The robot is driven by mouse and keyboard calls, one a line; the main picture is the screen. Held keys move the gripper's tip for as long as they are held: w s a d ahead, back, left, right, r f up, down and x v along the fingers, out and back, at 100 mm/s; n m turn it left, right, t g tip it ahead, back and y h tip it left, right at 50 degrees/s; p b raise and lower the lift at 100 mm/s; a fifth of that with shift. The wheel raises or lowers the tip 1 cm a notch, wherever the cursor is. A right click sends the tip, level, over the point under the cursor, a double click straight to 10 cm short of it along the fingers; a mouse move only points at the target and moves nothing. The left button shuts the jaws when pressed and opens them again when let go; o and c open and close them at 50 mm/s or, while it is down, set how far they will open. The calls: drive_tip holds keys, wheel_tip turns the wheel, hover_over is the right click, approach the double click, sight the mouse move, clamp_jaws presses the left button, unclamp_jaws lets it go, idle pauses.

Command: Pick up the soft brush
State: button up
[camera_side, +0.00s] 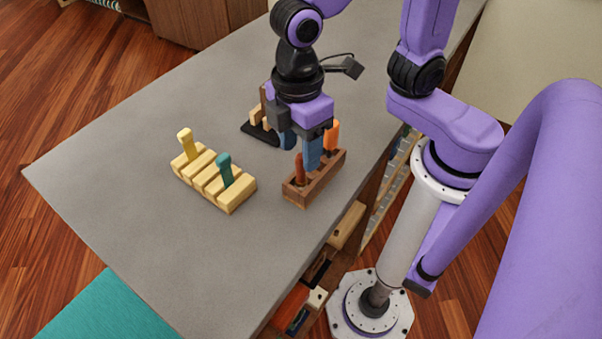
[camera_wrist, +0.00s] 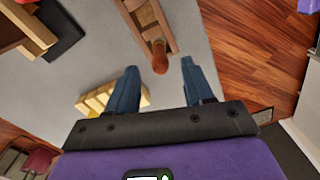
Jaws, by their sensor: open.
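My gripper (camera_side: 301,158) is open, its blue fingers pointing down at a dark brown wooden rack (camera_side: 325,181). A reddish-brown handle (camera_side: 299,170) stands upright at the rack's near-left end, and an orange handle (camera_side: 332,135) at its far end. In the wrist view the reddish-brown handle (camera_wrist: 159,60) appears between the tips of my gripper (camera_wrist: 160,67), with gaps on both sides. I cannot tell whether the fingers are level with it. A pale slotted wooden block (camera_side: 238,198) to the left holds a yellow handle (camera_side: 186,143) and a teal handle (camera_side: 225,168). Which item is the soft brush is unclear.
A wooden holder on a black base (camera_side: 259,132) stands behind my gripper, partly hidden. The grey tabletop (camera_side: 130,210) is clear at the left and front. Its right edge runs close beside the brown rack, with open shelves (camera_side: 318,270) below.

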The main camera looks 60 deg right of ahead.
sight(301, 175)
drive_tip(key=shift+s+f, duration=0.1)
drive_tip(key=shift+f, duration=2.5)
clamp_jaws()
